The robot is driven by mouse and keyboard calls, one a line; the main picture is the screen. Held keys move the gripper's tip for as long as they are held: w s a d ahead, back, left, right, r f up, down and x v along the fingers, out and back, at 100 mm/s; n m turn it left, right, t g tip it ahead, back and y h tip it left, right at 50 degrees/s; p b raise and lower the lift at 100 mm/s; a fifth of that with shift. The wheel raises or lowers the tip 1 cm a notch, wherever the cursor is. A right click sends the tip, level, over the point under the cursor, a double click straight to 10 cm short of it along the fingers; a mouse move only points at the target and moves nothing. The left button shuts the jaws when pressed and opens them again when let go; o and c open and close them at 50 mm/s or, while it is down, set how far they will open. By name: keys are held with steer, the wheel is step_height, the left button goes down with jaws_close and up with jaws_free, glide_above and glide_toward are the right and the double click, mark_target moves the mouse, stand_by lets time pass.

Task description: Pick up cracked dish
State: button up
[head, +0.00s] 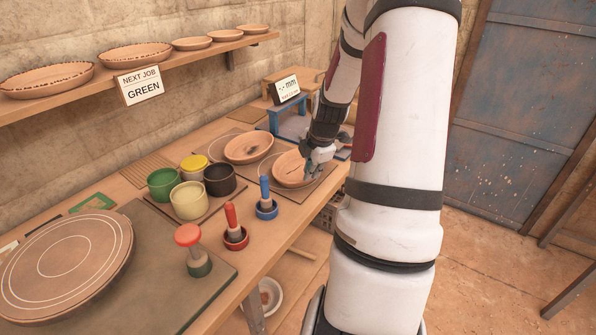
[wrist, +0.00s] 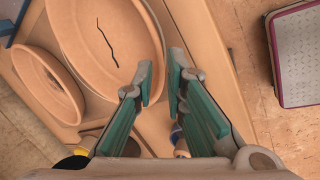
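The cracked dish (head: 289,169) is a shallow tan clay dish on the bench, at the right end of the row. In the wrist view it (wrist: 92,48) shows a dark, wavy crack line across its inside. My gripper (head: 316,167) is low at the dish's right side in the head view. In the wrist view my gripper (wrist: 162,80) is open, with a gap between its green-padded fingers, close by the dish's rim. Whether a finger touches the rim cannot be told. A second dish (head: 249,148) with a dark spot sits beside it; it also shows in the wrist view (wrist: 50,88).
Several paint pots, including a black one (head: 220,180), stand left of the dishes. Blue (head: 266,199) and red (head: 234,228) handled tools stand near the front edge. A small blue stand (head: 288,113) is behind. A shelf (head: 190,61) with dishes runs above.

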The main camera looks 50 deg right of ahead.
steer(key=x, duration=0.5)
steer(key=shift+w+a+b, duration=0.1)
steer(key=shift+w+b, duration=0.05)
steer(key=shift+b, duration=0.2)
jaws_close()
